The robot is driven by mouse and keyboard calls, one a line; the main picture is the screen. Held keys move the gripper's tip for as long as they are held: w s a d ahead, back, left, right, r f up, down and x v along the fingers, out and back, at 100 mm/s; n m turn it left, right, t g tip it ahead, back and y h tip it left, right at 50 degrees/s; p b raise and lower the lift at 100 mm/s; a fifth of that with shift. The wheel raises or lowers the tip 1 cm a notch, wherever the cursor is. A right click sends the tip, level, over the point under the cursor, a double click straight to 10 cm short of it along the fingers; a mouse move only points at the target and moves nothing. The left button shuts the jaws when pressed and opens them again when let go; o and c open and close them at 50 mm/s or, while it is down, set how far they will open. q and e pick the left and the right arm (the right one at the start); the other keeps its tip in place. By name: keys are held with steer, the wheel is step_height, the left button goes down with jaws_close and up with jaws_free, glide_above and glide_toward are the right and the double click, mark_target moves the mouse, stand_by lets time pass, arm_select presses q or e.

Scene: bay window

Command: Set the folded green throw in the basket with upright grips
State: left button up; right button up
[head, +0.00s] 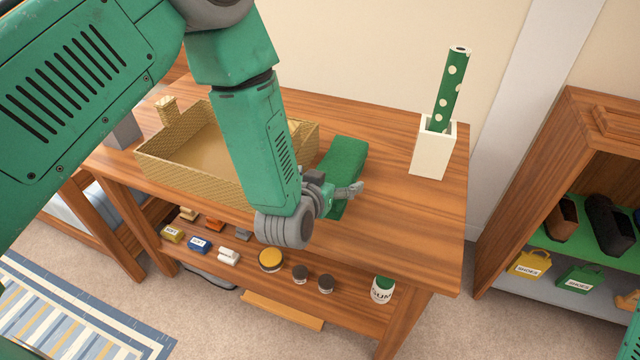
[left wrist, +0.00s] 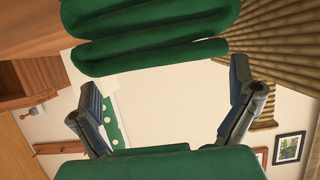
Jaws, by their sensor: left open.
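The folded green throw (head: 347,158) lies on the wooden table, just right of the basket. In the left wrist view its rounded folds (left wrist: 150,45) fill the top. The woven tan basket (head: 185,182) has an upright grip at its far left; my left arm hides part of its right side. Its ribbed wall shows at the right of the left wrist view (left wrist: 285,50). My left gripper (head: 340,190) is open and empty at the near side of the throw. Its two fingers are spread apart in the left wrist view (left wrist: 168,95). My right gripper is out of view.
A white holder (head: 433,150) with a dotted green roll (head: 453,85) stands at the table's right. A grey box (head: 122,130) is left of the basket. The lower shelf holds small labelled boxes and jars (head: 271,260). A shoe cabinet (head: 540,160) stands right. The table's front right is clear.

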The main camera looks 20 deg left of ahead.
arm_select(q)
steer(key=v, duration=0.7)
steer(key=s+a+f+g, duration=0.3)
steer(key=s+f, duration=0.3)
steer(key=s+a+f+g, duration=0.3)
steer(key=s+f, duration=0.3)
steer(key=s+a+f+g, duration=0.2)
steer(key=s+g, duration=0.1)
steer(key=s, duration=0.5)
steer(key=s+a+f+g, duration=0.3)
steer(key=s+g, duration=0.1)
steer(key=s, duration=0.4)
steer(key=shift+s+a+p, duration=0.3)
steer(key=shift+s, duration=0.05)
